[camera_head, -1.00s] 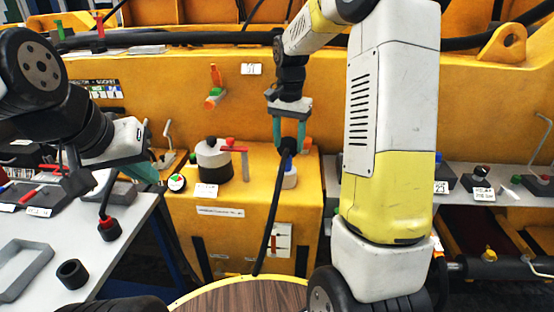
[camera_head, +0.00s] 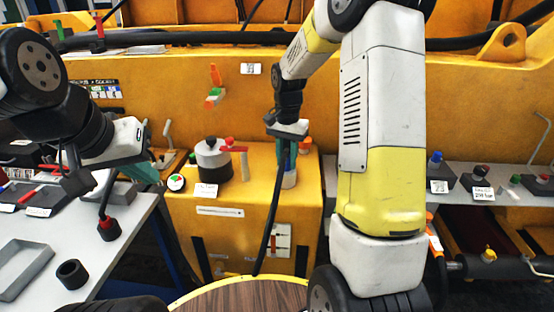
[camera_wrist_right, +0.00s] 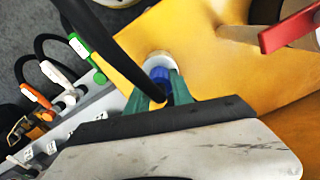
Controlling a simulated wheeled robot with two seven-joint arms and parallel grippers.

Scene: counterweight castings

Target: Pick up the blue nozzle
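The blue nozzle (camera_wrist_right: 160,77) stands in a white round holder (camera_head: 289,180) on the yellow block. A black hose (camera_head: 269,228) shows beside it and hangs down the block's front. My right gripper (camera_head: 286,156) points down over the nozzle. Its teal fingers (camera_wrist_right: 166,90) lie on either side of the blue part in the right wrist view. Whether they press on it cannot be told. My left gripper (camera_head: 150,173) is at the left above the grey table's edge; its fingertips are partly hidden.
On the yellow block (camera_head: 250,235), a white pot with a black knob (camera_head: 211,160) and a red-handled tool (camera_head: 240,155) stand left of the holder. A grey table (camera_head: 55,285) with a tray and black ring is at left. A shelf with labelled items is at right.

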